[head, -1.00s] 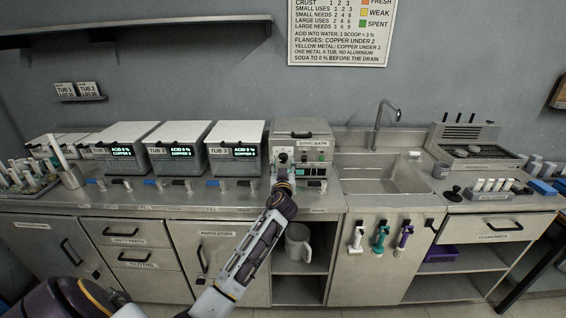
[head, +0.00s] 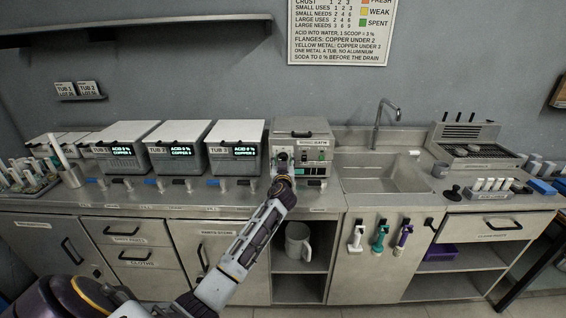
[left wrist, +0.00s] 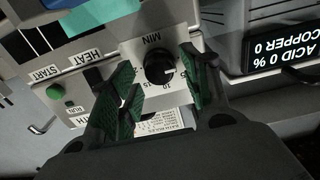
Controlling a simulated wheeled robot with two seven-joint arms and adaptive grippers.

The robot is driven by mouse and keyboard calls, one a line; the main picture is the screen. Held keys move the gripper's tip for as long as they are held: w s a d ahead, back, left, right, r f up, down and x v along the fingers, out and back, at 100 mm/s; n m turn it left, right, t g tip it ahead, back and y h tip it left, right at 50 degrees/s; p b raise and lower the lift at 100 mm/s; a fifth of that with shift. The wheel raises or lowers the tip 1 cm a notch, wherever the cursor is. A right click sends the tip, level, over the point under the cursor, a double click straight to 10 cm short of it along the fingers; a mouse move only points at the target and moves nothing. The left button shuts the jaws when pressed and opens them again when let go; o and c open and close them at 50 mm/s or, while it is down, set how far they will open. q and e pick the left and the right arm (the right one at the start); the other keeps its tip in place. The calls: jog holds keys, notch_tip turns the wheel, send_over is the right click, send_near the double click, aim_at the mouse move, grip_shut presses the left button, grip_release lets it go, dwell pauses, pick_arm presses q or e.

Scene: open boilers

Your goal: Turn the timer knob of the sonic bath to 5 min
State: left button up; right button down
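The sonic bath (head: 302,128) is a grey metal box with a labelled front, just left of the sink in the head view. Its black timer knob (left wrist: 158,69) sits on a white plate marked MIN, and the wrist view is turned nearly upside down. A white pointer mark shows on the knob's right side; 10 and 15 read below it, and I cannot read the number the pointer meets. My left gripper (head: 283,168) is at the panel. In the wrist view its green-padded fingers (left wrist: 160,88) are open on either side of the knob, with gaps visible. My right gripper is out of view.
Several tubs with lit displays, such as the nearest tub (head: 236,148), stand left of the bath. The sink (head: 385,178) is to its right. A green START button (left wrist: 55,91) and HEAT label lie beside the knob. Coloured handles lie along the counter's front.

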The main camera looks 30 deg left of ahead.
pick_arm(q)
jog(key=c, duration=0.8)
jog(key=shift+m, duration=1.6)
jog(key=m, duration=0.4)
jog(key=shift+w+d, duration=0.1)
jog(key=shift+m+p, duration=0.4)
jog(key=shift+m, duration=0.4)
jog(key=shift+f, duration=0.1)
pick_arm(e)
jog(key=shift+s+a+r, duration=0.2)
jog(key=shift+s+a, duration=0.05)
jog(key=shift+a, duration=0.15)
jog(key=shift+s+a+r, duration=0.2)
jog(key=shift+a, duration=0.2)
